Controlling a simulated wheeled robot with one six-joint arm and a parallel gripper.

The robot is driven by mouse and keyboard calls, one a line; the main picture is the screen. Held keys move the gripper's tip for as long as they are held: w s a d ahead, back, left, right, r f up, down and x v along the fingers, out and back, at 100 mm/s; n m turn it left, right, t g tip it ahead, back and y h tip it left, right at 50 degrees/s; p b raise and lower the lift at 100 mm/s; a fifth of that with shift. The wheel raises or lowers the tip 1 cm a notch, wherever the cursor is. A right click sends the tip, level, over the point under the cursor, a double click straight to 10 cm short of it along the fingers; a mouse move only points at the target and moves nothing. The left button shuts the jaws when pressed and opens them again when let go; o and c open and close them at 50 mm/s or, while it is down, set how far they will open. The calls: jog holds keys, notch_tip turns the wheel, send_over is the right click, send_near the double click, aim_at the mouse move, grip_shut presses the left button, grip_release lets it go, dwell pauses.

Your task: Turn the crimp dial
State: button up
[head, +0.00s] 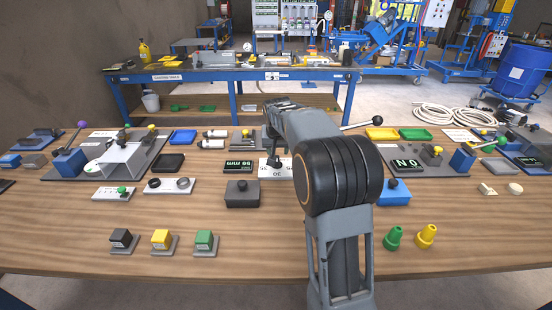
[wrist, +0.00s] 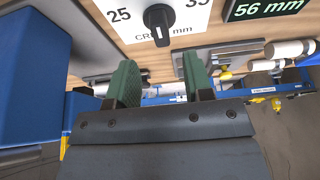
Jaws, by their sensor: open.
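The crimp dial (wrist: 158,20) is a black round knob with a raised grip and a white mark pointing down in the wrist view. It sits on a white plate (wrist: 112,20) printed with 25 and 35, and lettering partly covered by the knob. The plate also shows in the head view (head: 268,171), partly hidden by my arm. My gripper (wrist: 160,78) has two green-padded fingers, apart with nothing between them. In the wrist view the dial lies above the gap between the fingertips, not gripped. The fingers cannot be made out in the head view.
A display reading 56 mm (wrist: 270,8) is beside the dial plate. A blue block (wrist: 32,75) stands close on the left of the wrist view.

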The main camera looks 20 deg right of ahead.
aim_at(277, 162)
jog(key=shift+x, duration=2.9)
jog(key=shift+a, duration=0.1)
grip_shut()
